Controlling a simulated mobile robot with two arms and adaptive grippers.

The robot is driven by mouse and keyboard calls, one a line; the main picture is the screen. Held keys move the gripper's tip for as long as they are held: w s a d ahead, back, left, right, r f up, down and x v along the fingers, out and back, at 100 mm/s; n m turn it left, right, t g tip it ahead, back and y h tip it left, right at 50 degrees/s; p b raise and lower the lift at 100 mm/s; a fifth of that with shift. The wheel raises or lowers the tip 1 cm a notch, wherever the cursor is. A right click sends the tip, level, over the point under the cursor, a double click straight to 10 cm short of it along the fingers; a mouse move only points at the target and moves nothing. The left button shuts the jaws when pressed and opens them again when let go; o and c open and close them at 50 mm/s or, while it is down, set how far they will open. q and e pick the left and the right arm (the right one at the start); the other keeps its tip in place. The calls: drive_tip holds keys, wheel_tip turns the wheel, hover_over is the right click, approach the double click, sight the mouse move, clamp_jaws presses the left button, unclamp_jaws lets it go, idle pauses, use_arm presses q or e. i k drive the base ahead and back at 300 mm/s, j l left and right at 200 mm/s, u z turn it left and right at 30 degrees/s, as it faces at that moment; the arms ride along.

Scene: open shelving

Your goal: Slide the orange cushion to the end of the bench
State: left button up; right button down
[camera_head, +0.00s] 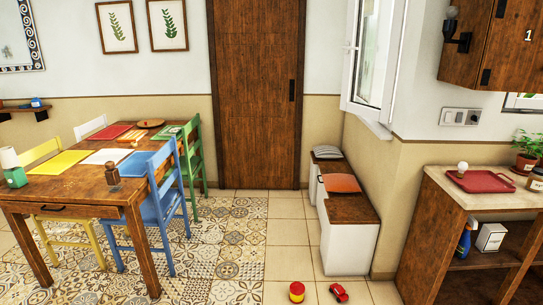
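The orange cushion (341,183) lies on the brown wooden top of a white bench (352,209) against the right wall. The cushion sits toward the far part of that top, and bare wood shows on the near side of it. A grey and white striped cushion (327,152) lies farther back, on a second white seat section behind the orange one. Neither of my grippers shows in the head view.
A red toy car (339,292) and a red and yellow can (297,292) are on the floor before the bench. A dining table (75,190) with chairs stands left, a wooden shelf unit (470,200) right. Tiled floor left of the bench is clear.

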sight(341, 182)
drive_tip(key=i+u, duration=0.15)
drive_tip(key=i, duration=0.6)
drive_tip(key=i+u, duration=0.1)
drive_tip(key=i, duration=0.7)
drive_tip(key=i+l+u, duration=0.15)
drive_tip(key=i, duration=0.6)
drive_tip(key=i+z, duration=0.3)
drive_tip(key=i, duration=0.15)
drive_tip(key=i+z, duration=0.25)
drive_tip(key=i, duration=0.2)
drive_tip(key=i+j+z, duration=0.1)
drive_tip(key=i+z, duration=0.2)
drive_tip(key=i, duration=0.15)
drive_tip(key=i+j+z, duration=0.25)
drive_tip(key=i, duration=0.2)
drive_tip(key=i+j+z, duration=1.35)
drive_tip(key=i+j, duration=0.1)
